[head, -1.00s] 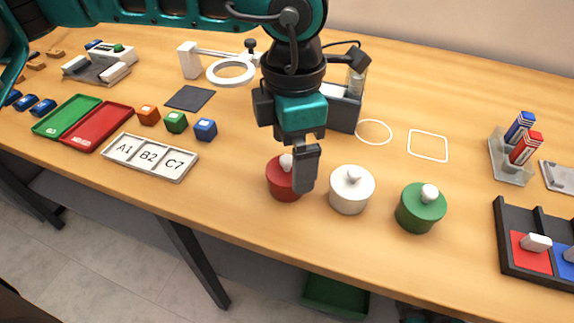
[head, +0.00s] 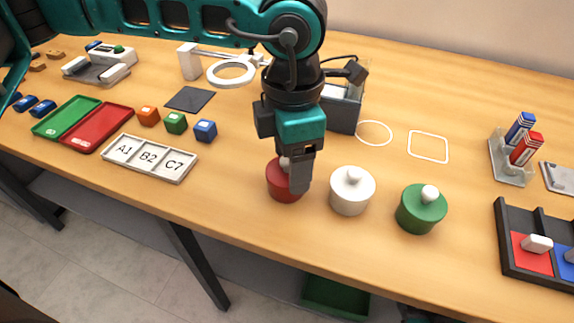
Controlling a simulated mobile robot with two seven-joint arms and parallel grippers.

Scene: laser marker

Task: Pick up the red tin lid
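The red tin (head: 281,190) with its red lid (head: 274,170) stands near the front edge of the table, left of the white tin. The lid's white knob (head: 284,163) is mostly hidden behind the gripper. My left gripper (head: 298,186) points down over the tin, with its near finger in front of the lid's right side. The far finger is hidden, so I cannot tell whether it is shut on the knob. My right gripper is not in view.
A white tin (head: 350,196) stands close to the right, then a green tin (head: 418,212). A grey box (head: 343,113) stands behind the arm. The labelled tray (head: 188,168) lies to the left, with bare table between.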

